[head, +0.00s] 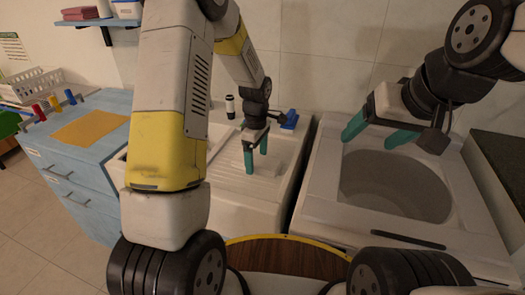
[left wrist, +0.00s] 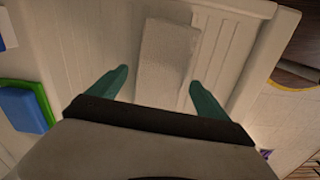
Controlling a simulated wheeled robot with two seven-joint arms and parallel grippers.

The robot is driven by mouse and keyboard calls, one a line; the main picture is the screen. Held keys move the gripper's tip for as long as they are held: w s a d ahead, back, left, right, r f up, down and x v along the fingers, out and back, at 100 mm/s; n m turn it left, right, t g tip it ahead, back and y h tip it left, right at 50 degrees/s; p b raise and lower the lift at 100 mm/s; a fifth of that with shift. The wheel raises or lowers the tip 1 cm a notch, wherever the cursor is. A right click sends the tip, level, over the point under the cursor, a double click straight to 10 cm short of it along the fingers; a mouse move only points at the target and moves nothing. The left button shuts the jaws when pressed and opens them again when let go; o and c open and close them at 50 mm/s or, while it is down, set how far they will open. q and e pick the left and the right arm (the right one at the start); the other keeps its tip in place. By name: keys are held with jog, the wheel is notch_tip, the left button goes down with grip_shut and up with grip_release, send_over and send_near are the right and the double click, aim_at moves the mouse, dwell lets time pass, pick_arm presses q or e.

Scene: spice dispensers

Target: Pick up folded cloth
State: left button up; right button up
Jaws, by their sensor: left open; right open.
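A pale, flat rectangular piece that looks like a folded cloth (left wrist: 166,58) lies on the ribbed white drainboard in the left wrist view. My right gripper (head: 376,133) is open and empty above the round tub at right.
The white drainboard (head: 226,178) sits left of a machine with a round opening (head: 395,185). A blue item (head: 290,120) stands at the drainboard's back; a blue and green block (left wrist: 24,108) shows in the left wrist view. A yellow mat (head: 90,129) lies on the blue cabinet (head: 85,165).

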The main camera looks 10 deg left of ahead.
pick_arm(q)
jog(key=shift+f, duration=0.2)
jog(key=c, duration=1.5)
jog(key=shift+r, duration=0.1)
